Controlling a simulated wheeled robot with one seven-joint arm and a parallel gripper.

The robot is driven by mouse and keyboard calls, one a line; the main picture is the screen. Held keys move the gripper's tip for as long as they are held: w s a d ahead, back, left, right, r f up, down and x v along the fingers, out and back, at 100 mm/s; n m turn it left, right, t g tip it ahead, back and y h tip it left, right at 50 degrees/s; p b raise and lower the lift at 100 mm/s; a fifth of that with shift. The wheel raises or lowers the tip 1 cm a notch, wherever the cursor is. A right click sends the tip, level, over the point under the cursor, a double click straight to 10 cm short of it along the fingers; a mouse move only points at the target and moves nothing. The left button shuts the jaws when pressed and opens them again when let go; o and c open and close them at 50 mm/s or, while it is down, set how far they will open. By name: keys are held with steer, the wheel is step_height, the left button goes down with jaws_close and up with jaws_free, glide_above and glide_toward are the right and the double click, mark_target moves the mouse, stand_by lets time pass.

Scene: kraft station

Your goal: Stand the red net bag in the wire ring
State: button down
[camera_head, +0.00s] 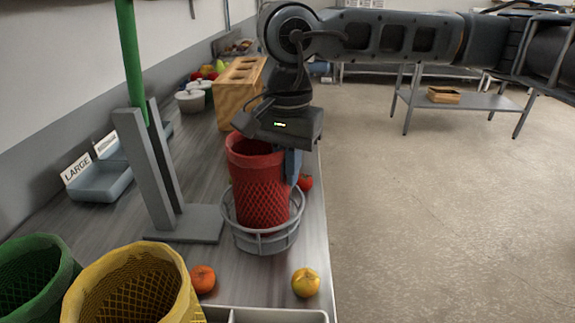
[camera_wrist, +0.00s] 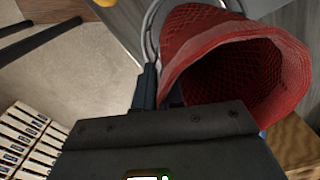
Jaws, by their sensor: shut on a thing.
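The red net bag (camera_head: 262,185) stands upright, its lower part inside the grey wire ring (camera_head: 266,241) on the counter. Its open mouth faces up; in the wrist view the bag (camera_wrist: 205,50) fills the upper right. My gripper (camera_head: 291,160) is at the bag's right upper rim and shut on its wall. One finger shows outside the rim; the other is hidden. The wire ring also shows as a grey curve behind the bag in the wrist view (camera_wrist: 150,25). I cannot tell whether the bag's bottom touches the counter.
A grey upright stand (camera_head: 185,224) is close left of the ring. A yellow net bag (camera_head: 135,285) and a green one (camera_head: 35,275) are at the front left. An orange fruit (camera_head: 203,279), a yellow fruit (camera_head: 305,282) and a red one (camera_head: 305,182) lie nearby. A wooden box (camera_head: 238,90) is behind.

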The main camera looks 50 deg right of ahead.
steer(key=shift+f+b, duration=0.35)
steer(key=shift+b, duration=0.25)
steer(key=c, duration=1.2)
jaws_free()
steer(key=shift+c, duration=0.2)
steer(key=shift+r, duration=0.1)
steer(key=shift+r+p, duration=0.4)
steer(key=shift+p, duration=0.35)
step_height(320, 180, up, 12)
steer(key=b, duration=0.1)
steer(key=shift+s+f, duration=0.15)
